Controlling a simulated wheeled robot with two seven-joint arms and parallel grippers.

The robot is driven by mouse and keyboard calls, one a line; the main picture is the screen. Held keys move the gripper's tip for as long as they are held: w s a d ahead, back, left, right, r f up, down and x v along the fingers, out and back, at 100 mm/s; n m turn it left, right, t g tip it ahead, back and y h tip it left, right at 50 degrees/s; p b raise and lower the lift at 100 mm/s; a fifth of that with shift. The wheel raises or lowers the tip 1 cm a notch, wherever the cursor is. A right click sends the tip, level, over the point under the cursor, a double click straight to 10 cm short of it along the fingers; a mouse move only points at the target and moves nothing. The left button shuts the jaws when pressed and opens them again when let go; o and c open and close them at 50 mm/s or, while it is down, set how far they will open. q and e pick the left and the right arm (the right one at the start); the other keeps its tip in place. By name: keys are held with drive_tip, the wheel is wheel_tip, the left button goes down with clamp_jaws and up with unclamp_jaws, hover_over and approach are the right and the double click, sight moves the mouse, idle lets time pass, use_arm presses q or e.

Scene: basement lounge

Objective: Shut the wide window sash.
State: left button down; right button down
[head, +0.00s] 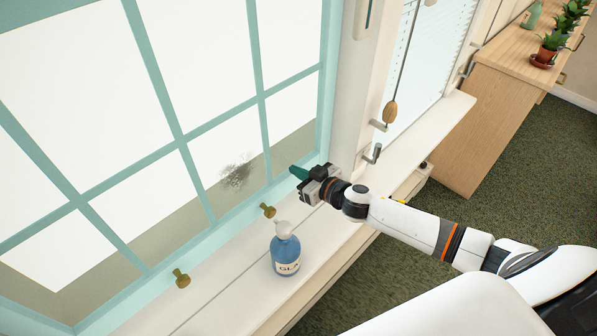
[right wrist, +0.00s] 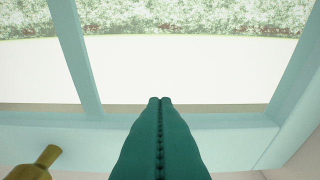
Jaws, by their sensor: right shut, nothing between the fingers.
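The wide window sash (head: 180,138) has a pale teal frame with crossing bars and fills the left of the head view. Two brass knobs, one nearer (head: 182,279) and one farther (head: 267,210), stick out along its bottom edge. My right gripper (head: 294,172) is shut and empty, with its green fingers pointing at the lower right corner of the sash. In the right wrist view, the shut fingers (right wrist: 160,102) overlap the bottom rail (right wrist: 235,132), and a brass knob (right wrist: 36,162) is at lower left. Contact with the sash is unclear. My left gripper is out of view.
A blue bottle (head: 285,252) with a white top stands on the white sill (head: 225,298), left of my right gripper. A wooden cabinet (head: 497,105) bears potted plants (head: 550,48).

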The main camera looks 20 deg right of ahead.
sight(292, 183)
wheel_tip(292, 183, down, 6)
drive_tip(key=b, duration=0.3)
drive_tip(key=shift+r, duration=0.15)
drive_tip(key=shift+s, duration=0.1)
